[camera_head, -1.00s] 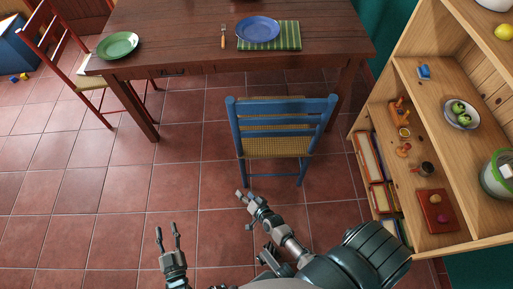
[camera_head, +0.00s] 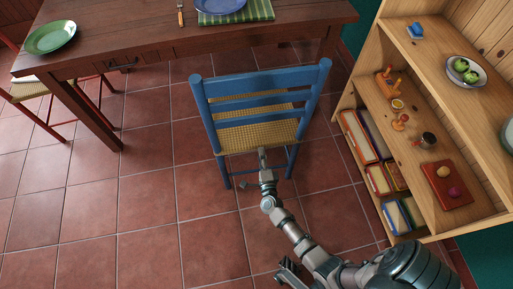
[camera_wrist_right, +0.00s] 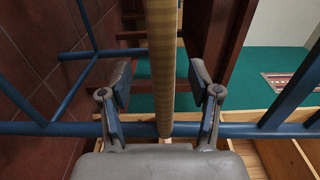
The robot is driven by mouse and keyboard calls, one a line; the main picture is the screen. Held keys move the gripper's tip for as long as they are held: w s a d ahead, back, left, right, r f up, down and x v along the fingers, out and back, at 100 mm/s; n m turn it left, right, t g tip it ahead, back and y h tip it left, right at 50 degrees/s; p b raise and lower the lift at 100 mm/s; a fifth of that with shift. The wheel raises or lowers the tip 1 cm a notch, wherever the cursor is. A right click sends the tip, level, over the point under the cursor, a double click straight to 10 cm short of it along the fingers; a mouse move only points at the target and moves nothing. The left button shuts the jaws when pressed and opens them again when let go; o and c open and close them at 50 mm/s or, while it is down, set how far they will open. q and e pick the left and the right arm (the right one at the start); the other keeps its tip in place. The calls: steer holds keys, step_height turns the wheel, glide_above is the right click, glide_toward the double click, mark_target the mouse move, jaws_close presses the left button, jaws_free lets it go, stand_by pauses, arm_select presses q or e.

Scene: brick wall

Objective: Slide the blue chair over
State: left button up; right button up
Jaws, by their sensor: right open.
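The blue chair (camera_head: 262,85) has slatted back rails and a woven tan seat (camera_head: 258,135). It stands upright on the floor in front of the table, its back towards me. My right gripper (camera_head: 263,158) is at the near edge of the seat, below the back rails. In the right wrist view my right gripper (camera_wrist_right: 161,85) is open, with the tan seat edge (camera_wrist_right: 162,50) between its two fingers. A gap shows on each side, so the fingers are not closed on it.
The wooden table (camera_head: 160,45) stands behind the chair and holds a green plate (camera_head: 50,37) and a blue plate (camera_head: 220,8). A wooden shelf (camera_head: 412,85) stands close on the right. The tiled floor (camera_head: 150,205) is clear to the left.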

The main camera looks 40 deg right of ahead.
mark_target(259, 146)
steer(key=b+x, duration=0.1)
steer(key=x, duration=0.3)
steer(key=shift+w+a, duration=0.1)
steer(key=shift+a, duration=0.1)
steer(key=shift+w+d, duration=0.3)
steer(key=shift+d, duration=0.25)
steer(key=shift+a, duration=0.25)
jaws_close()
